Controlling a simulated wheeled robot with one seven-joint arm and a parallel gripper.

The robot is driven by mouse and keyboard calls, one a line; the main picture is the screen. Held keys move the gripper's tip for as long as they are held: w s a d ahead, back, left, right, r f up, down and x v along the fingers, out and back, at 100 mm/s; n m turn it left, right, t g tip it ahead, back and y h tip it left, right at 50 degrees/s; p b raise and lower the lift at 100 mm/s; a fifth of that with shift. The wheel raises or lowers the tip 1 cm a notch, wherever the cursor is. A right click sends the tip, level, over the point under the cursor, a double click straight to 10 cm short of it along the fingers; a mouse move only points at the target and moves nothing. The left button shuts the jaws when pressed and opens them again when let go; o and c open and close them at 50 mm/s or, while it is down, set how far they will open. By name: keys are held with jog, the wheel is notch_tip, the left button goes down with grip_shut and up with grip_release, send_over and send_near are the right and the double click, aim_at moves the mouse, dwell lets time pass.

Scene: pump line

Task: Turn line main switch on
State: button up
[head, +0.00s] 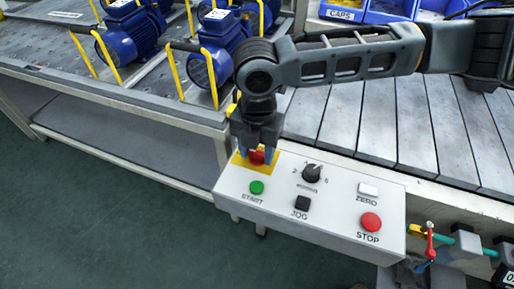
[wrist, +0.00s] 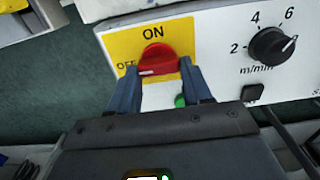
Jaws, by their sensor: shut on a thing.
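The line main switch is a red rotary knob (wrist: 157,58) on a yellow plate (wrist: 112,47) marked ON at the top and OFF at the left. A white mark shows at the knob's lower left, on the OFF side. In the head view the red knob (head: 257,157) is partly hidden by my gripper (head: 257,158) at the panel's upper left corner. In the wrist view my gripper (wrist: 159,68) has one blue-grey finger on each side of the knob and is shut on it.
The white control panel (head: 230,203) also carries a green START button (head: 257,187), a speed dial (head: 311,173), a black JOG button (head: 302,204), a white ZERO button (head: 368,189) and a red STOP button (head: 371,222). Blue pumps (head: 132,32) stand on the bench behind, left.

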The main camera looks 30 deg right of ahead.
jog(key=m+p, duration=0.3)
jog(key=m, duration=0.1)
jog(key=shift+w+r+m+p, duration=0.1)
jog(key=shift+r+m+p, duration=0.1)
jog(key=shift+m+p, duration=0.2)
jog(key=m+p, duration=0.3)
jog(key=m, duration=0.1)
jog(key=shift+w+m, duration=0.1)
jog(key=shift+m, duration=0.2)
jog(key=m+p, duration=0.3)
jog(key=m, duration=0.1)
jog(key=shift+w, duration=0.1)
jog(key=shift+w+d+f+m+p, duration=0.1)
jog(key=shift+m+p, duration=0.65)
jog(key=shift+m, duration=0.4)
jog(key=shift+d+f+m+p, duration=0.1)
jog(key=shift+m+p, duration=0.6)
jog(key=shift+m, duration=0.45)
jog(key=o, duration=1.1)
jog(key=shift+c, duration=0.2)
jog(key=shift+a, duration=0.1)
